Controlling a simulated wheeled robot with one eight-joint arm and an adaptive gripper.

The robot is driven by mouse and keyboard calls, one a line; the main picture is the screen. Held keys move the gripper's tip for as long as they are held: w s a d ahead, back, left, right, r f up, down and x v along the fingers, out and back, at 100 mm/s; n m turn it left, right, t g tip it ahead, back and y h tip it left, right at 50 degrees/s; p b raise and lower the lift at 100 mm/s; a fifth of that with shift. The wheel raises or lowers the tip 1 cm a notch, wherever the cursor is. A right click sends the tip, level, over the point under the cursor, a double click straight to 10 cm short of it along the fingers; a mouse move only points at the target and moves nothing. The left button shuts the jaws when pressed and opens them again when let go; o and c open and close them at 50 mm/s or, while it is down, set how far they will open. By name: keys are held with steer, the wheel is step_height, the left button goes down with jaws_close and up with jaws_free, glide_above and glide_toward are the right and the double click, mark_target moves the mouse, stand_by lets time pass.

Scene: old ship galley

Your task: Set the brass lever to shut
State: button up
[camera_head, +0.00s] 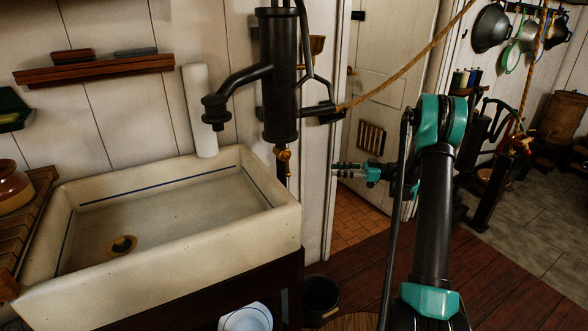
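A small brass fitting (283,153), which looks like the valve with the lever, sits on the pipe under the dark hand pump (280,90), just behind the sink's right back corner. It is too small to tell which way its lever points. My gripper (336,170) is to the right of the brass fitting, at about its height in the picture, with its fingers pointing left towards it. A visible gap separates them in the picture. The fingers are seen from the side and small, so their opening is unclear. I see nothing held in them.
The white sink (225,215) fills the left, with the pump's spout over it. A rope (410,65) runs from the pump handle up to the right. A door frame (338,120) stands behind my gripper. A dark bucket (321,294) stands on the floor below.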

mark_target(288, 166)
steer(key=a, duration=1.7)
steer(key=shift+a, duration=0.15)
jaws_close()
